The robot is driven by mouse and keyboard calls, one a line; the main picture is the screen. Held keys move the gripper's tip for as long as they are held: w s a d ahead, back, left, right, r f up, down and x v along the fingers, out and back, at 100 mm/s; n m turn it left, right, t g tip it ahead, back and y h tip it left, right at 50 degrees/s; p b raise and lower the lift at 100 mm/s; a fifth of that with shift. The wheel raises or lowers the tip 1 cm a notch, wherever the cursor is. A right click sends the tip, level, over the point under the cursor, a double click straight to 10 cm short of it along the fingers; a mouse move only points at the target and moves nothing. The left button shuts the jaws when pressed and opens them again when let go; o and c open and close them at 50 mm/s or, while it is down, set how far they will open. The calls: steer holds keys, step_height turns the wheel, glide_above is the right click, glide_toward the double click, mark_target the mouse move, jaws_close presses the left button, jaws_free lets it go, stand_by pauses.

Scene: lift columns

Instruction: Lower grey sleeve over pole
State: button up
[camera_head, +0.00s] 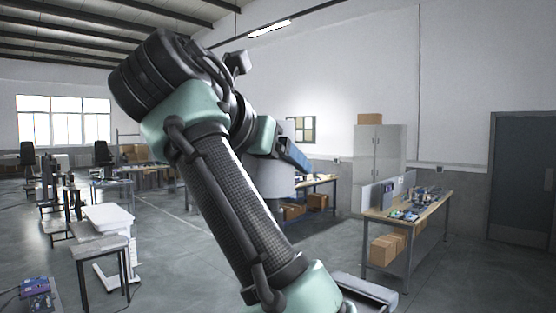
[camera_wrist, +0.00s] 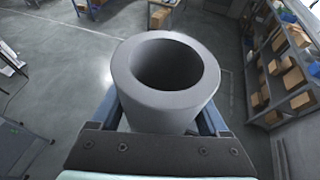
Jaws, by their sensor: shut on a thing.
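My gripper (camera_wrist: 160,114) is shut on a thick-walled grey sleeve (camera_wrist: 190,101), with one blue finger on each side of it. In the wrist view the sleeve's open round end faces the camera and its bore looks dark and empty. In the head view my gripper (camera_head: 294,155) shows as a blue finger beside the grey sleeve (camera_head: 278,184), which is partly hidden behind my arm. The sleeve is held up above the floor and looks about upright. I cannot make out the pole in either view; the sleeve or my arm may hide it.
A workbench (camera_head: 408,217) with small parts and boxes stands at the right, before a grey cabinet (camera_head: 380,150). A white stand (camera_head: 108,216) and a small table (camera_head: 101,247) are at the left. Shelves with boxes (camera_wrist: 292,78) line the wrist view's right. Open floor lies between.

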steer(key=shift+f+b, duration=3.55)
steer(key=shift+f, duration=2.25)
steer(key=o, duration=1.4)
steer(key=shift+o, duration=0.2)
